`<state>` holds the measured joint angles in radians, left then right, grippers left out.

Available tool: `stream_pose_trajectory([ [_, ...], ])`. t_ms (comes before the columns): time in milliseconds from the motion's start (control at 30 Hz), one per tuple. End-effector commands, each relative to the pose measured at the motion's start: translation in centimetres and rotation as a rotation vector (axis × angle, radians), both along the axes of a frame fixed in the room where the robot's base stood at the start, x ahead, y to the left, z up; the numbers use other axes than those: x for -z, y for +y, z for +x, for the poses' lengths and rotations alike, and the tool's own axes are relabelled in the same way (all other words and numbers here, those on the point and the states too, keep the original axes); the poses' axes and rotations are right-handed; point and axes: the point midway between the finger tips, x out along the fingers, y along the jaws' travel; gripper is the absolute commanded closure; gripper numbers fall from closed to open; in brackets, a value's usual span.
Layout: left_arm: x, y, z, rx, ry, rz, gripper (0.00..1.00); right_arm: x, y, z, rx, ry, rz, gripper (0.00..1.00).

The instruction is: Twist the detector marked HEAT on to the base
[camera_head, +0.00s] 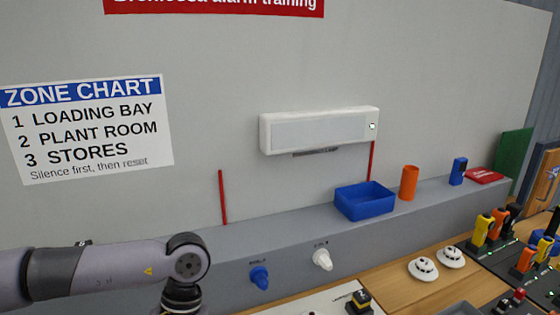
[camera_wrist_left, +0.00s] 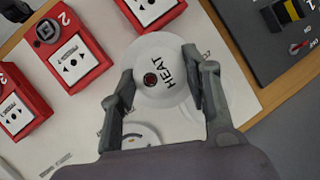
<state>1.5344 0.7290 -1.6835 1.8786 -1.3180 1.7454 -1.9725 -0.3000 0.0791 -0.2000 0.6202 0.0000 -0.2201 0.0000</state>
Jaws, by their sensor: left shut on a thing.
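In the left wrist view, the white round detector marked HEAT (camera_wrist_left: 160,92) has a dark red spot at its middle. My left gripper (camera_wrist_left: 160,65) is shut on it, with one finger on each side. A round white piece (camera_wrist_left: 142,134) shows just below it on the white board, partly hidden by the detector and my gripper; I cannot tell whether it is the base. In the head view only my left arm shows, at the lower left. Two white round detectors (camera_head: 422,268) (camera_head: 450,257) sit on the wooden bench. My right gripper is not in view.
Several red call points (camera_wrist_left: 80,60) stand left of the detector in the left wrist view. A blue bin (camera_head: 364,202) stands on the ledge.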

Motion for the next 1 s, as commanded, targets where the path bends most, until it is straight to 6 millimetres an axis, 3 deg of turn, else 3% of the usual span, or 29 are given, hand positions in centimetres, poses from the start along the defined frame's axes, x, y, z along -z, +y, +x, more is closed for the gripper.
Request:
stream_pose_trajectory([
  [267,-0.1,0.2,-0.3,0.029,0.0,-0.002,1.0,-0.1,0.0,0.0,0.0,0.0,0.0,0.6],
  [467,-0.5,-2.3,1.8,-0.148,0.006,-0.01,1.0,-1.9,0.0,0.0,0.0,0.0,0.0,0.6],
  [600,-1.0,-5.7,5.0,-0.471,0.011,-0.016,1.0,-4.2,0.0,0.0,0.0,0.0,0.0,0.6],
  [733,-1.2,-7.9,8.0,-0.837,0.009,-0.019,1.0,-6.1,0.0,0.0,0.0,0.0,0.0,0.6],
  [1000,0.1,-8.2,12.5,-1.496,-0.008,-0.021,1.0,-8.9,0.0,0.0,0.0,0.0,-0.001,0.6],
])
